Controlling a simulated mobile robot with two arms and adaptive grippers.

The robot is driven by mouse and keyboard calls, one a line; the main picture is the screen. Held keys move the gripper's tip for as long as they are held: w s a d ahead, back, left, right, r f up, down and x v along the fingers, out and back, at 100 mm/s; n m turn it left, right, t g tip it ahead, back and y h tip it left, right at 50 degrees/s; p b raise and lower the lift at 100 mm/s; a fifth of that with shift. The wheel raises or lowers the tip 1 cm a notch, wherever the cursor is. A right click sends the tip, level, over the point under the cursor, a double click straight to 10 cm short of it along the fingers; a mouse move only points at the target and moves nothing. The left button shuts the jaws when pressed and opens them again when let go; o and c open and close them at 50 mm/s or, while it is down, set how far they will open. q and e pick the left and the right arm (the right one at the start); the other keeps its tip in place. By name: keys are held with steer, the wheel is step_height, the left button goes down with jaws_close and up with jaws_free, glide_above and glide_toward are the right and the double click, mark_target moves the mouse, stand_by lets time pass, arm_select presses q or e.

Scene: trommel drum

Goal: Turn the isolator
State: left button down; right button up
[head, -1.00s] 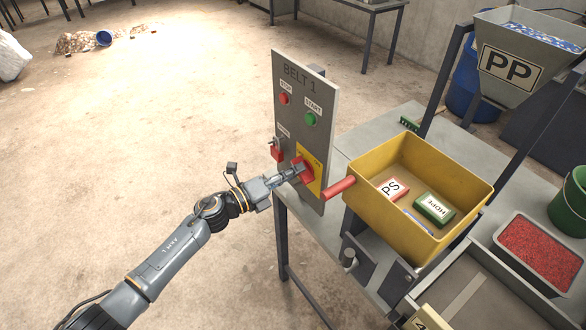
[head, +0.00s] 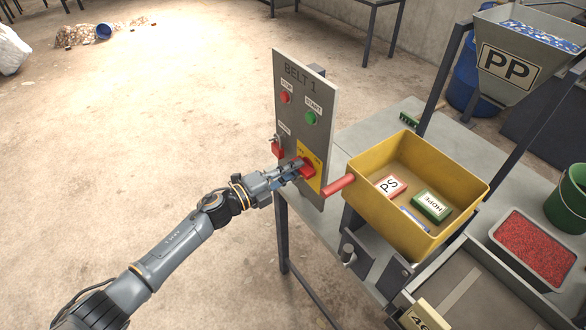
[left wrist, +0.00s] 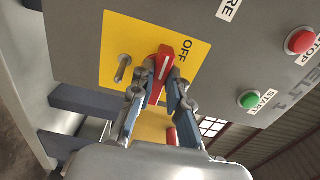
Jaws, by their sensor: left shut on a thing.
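The isolator is a red handle (left wrist: 160,76) on a yellow plate (left wrist: 118,40) low on the grey BELT 1 panel (head: 305,105). In the left wrist view the handle's white line points near the word OFF. My left gripper (left wrist: 157,92) is shut on the red handle, with one finger on each side. In the head view my left gripper (head: 293,171) reaches the panel from the left and partly covers the handle (head: 307,168). My right gripper is not in view.
A red padlock (head: 277,150) hangs on the panel left of the isolator. STOP (head: 285,98) and START (head: 311,118) buttons sit above. A yellow bin (head: 375,205) with labelled blocks and a red bar (head: 339,185) are close on the right.

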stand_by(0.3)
arm_select(q)
steer(key=c, duration=1.3)
jaws_free()
steer(key=shift+f, duration=0.1)
